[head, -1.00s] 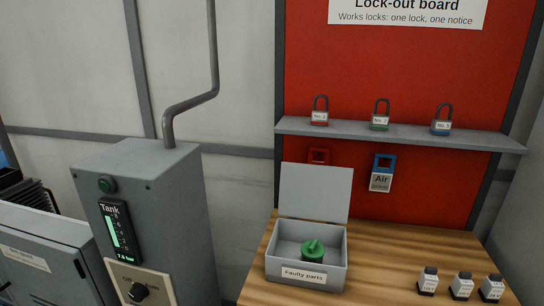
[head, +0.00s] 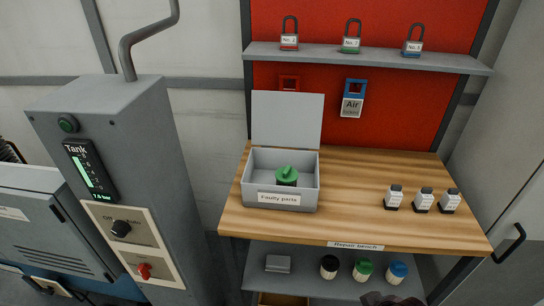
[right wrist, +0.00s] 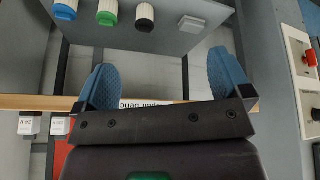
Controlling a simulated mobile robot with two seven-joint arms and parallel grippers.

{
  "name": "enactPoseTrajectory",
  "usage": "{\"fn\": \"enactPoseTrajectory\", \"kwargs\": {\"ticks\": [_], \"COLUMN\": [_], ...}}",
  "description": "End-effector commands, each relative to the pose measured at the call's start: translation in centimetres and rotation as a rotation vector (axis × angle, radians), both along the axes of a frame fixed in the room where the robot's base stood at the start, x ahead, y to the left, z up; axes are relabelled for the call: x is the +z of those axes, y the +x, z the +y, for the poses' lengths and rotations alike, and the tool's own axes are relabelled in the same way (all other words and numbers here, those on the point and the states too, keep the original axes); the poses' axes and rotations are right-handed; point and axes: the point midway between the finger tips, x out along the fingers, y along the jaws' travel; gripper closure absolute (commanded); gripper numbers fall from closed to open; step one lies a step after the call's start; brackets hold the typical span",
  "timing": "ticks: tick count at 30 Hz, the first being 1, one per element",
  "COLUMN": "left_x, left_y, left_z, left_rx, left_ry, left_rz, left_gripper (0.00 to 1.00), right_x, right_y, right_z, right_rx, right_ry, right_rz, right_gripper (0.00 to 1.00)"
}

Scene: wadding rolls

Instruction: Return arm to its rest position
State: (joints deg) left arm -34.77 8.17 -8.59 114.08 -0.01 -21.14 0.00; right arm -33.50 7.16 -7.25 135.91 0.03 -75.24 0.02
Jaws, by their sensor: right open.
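My right gripper (right wrist: 162,80) is open in the right wrist view, its two blue finger pads wide apart with nothing between them. It is in front of the repair bench (right wrist: 30,102), whose front edge crosses behind the fingers; the lower shelf shows beyond them. In the head view a dark piece, probably part of my right arm or gripper, just shows at the bottom edge. My left gripper is in neither view.
Below, a lower shelf (head: 310,289) holds capped canisters. A grey tank cabinet (head: 150,130) stands left, a door handle (head: 510,244) right.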

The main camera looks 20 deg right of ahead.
Motion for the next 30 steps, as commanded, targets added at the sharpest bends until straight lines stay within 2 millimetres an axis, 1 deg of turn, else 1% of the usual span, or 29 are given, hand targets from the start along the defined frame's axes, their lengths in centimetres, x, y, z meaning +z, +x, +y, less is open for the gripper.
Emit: {"fn": "enactPoseTrajectory", "kwargs": {"ticks": [5, 12, 16, 22, 30], "left_x": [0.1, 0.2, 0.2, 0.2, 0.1], "left_y": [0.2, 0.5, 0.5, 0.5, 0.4], "left_z": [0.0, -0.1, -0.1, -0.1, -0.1], "left_rx": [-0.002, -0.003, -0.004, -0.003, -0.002], "left_ry": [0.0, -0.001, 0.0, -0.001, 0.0], "left_rz": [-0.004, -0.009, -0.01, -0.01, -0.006], "left_gripper": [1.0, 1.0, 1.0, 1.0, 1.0], "right_x": [-1.8, -5.2, -6.6, -7.5, -7.7], "right_y": [1.4, 3.5, 4.1, 4.4, 4.5], "right_z": [0.0, 0.0, 0.0, 0.1, 0.1], "right_rx": [0.013, 0.041, 0.055, 0.068, 0.072], "right_ry": [0.001, 0.005, 0.009, 0.012, 0.013], "right_rz": [-0.095, -0.306, -0.413, -0.517, -0.542], "right_gripper": [0.03, 0.03, 0.03, 0.03, 0.03]}}
